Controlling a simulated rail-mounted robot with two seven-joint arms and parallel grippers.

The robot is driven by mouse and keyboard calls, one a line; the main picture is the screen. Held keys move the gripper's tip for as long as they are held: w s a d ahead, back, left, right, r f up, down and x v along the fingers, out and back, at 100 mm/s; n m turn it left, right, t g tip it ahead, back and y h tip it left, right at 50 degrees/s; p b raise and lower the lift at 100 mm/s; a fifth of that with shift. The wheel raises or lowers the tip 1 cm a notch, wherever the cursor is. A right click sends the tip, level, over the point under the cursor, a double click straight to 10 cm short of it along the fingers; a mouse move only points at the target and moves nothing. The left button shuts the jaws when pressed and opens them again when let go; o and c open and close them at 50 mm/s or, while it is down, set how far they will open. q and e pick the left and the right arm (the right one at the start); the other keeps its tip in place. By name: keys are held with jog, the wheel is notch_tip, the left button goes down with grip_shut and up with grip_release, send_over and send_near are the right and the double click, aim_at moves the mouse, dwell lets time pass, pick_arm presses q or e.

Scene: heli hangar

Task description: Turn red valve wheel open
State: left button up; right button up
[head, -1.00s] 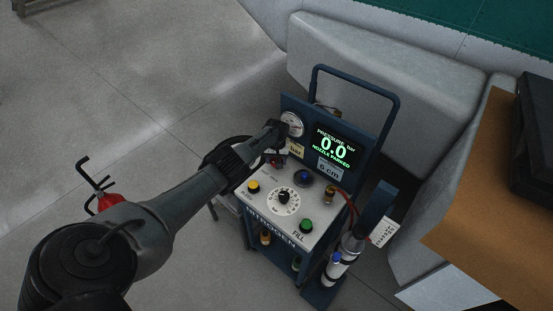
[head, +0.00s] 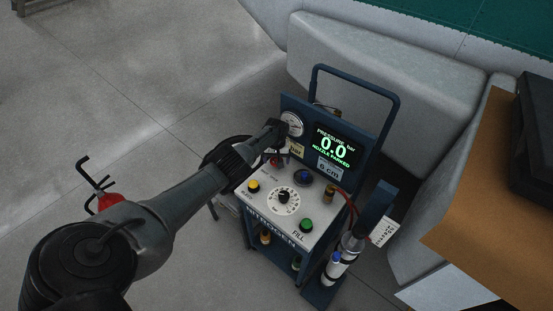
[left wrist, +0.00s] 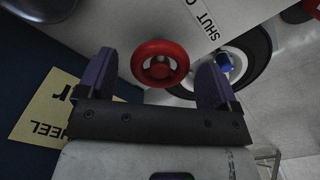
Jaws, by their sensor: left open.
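The red valve wheel (left wrist: 160,63) is a round red handwheel on the cart's light panel, near the "SHUT" label (left wrist: 207,22) in the left wrist view. My left gripper (left wrist: 158,72) is open, with one finger on each side of the wheel and a visible gap to each. In the head view the left gripper (head: 277,143) is over the back left corner of the blue nitrogen cart's panel. There the wheel (head: 275,162) shows only partly, below the gripper. The cart's display (head: 335,147) reads 0.0 bar, "nozzle parked". My right gripper is not in view.
The panel carries a black dial (head: 284,197), a yellow button (head: 254,187), a green button (head: 306,225) and a blue knob (head: 304,177). A gauge (head: 292,124) stands behind the gripper. A nozzle (head: 352,243) hangs at the cart's right side. A red extinguisher (head: 107,201) is at left.

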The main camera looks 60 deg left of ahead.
aim_at(277, 160)
pick_arm(q)
jog(key=shift+r, duration=0.1)
jog(key=shift+r+p, duration=0.35)
jog(key=shift+p, duration=0.05)
notch_tip(277, 160, up, 13)
jog(key=p, duration=0.7)
